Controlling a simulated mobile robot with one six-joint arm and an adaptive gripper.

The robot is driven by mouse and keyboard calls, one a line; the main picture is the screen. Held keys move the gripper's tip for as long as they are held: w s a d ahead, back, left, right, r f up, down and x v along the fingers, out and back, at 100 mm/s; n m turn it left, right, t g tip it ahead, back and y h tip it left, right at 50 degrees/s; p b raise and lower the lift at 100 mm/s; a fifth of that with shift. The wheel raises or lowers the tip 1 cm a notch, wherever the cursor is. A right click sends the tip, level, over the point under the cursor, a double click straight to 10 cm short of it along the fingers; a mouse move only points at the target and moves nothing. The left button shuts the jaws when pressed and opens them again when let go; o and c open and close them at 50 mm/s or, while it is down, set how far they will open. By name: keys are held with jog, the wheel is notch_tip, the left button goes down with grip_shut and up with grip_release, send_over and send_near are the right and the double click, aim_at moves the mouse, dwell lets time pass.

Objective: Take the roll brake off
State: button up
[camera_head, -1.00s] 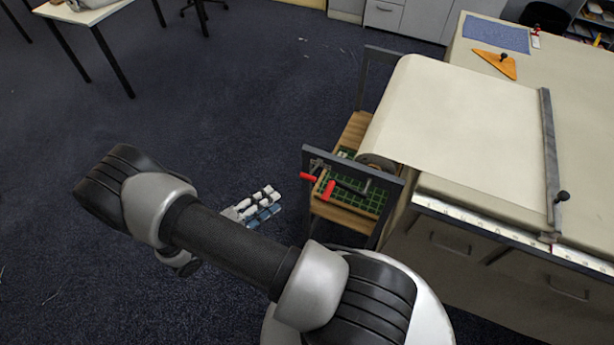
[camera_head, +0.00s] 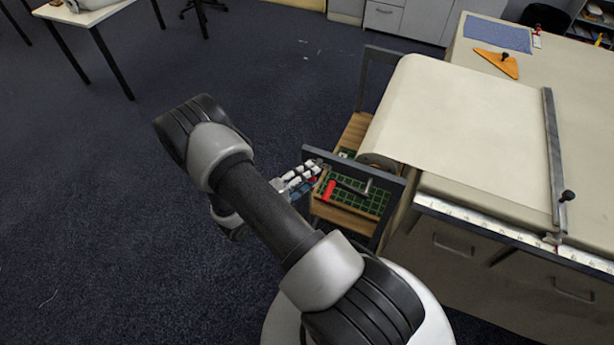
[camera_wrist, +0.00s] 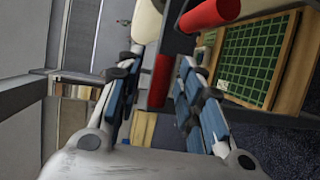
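The paper roll (camera_head: 379,162) hangs in a dark metal frame at the table's end, its sheet running over the tabletop. Two red grips are on the frame's near side; I take the roll brake to be one of them. In the head view one red grip (camera_head: 329,190) shows clear, and the other is mostly covered by my gripper (camera_head: 299,180). In the wrist view, a red grip (camera_wrist: 160,80) lies between my gripper's spread fingers (camera_wrist: 160,68), nearer the right one. Contact cannot be told. The other red grip (camera_wrist: 208,14) is above right.
The frame's dark upper bar (camera_head: 350,162) runs close to my gripper. A wooden shelf with a green grid mat (camera_head: 362,197) is below the grips. A straightedge (camera_head: 552,150) lies across the paper.

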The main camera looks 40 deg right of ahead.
jog(key=shift+c, duration=0.3)
grip_shut()
jog(key=shift+r, duration=0.1)
